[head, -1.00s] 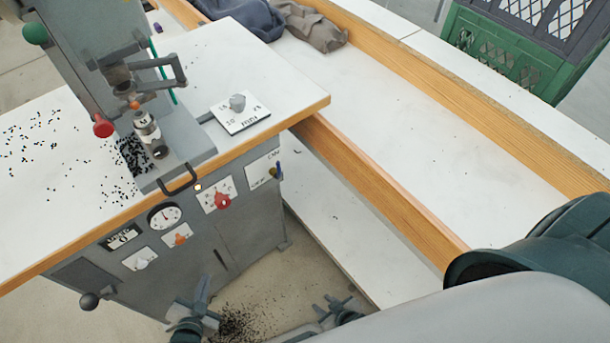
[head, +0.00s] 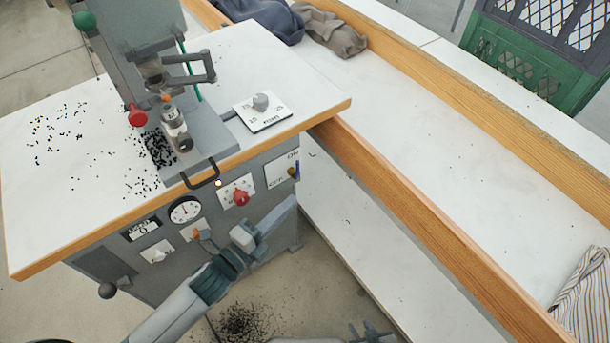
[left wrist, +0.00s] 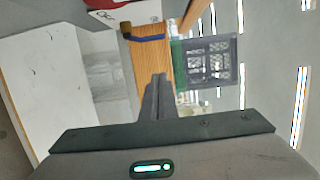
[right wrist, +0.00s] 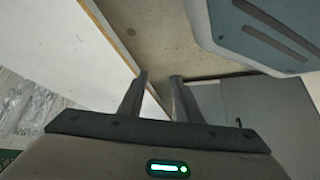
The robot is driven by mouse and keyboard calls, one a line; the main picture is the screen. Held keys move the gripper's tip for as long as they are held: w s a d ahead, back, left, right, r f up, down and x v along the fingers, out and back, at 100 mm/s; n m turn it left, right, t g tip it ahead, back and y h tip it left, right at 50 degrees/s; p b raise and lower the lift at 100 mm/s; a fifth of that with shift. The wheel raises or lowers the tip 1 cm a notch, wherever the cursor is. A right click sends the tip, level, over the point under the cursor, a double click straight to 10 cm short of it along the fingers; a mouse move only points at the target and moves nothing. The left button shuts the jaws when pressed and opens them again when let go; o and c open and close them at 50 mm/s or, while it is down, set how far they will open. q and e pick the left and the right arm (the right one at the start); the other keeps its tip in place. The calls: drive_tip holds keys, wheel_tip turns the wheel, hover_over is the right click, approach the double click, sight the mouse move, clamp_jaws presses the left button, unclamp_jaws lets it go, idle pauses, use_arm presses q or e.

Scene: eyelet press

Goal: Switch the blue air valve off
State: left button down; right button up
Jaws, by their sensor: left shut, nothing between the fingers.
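The blue air valve (head: 297,168) is on the right end of the press's front panel, beside a white label plate. Its blue lever (left wrist: 150,38) and brass body (left wrist: 126,29) show in the left wrist view, the lever extending sideways from the brass. In the head view the lever looks roughly upright. My left gripper (head: 290,204) is shut and empty, below the valve and apart from it; its fingers (left wrist: 158,78) show in the left wrist view. My right gripper (head: 370,332) is low at the bottom edge; its fingers (right wrist: 159,76) are apart and empty.
A black handle (head: 204,180) juts over the table edge. A wood-edged white bench (head: 420,150) stands to the right.

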sight(298, 176)
drive_tip(key=shift+w+r, duration=0.1)
drive_tip(key=shift+w, duration=0.15)
use_arm(q)
drive_tip(key=shift+w+d, duration=0.1)
drive_tip(key=shift+w, duration=0.05)
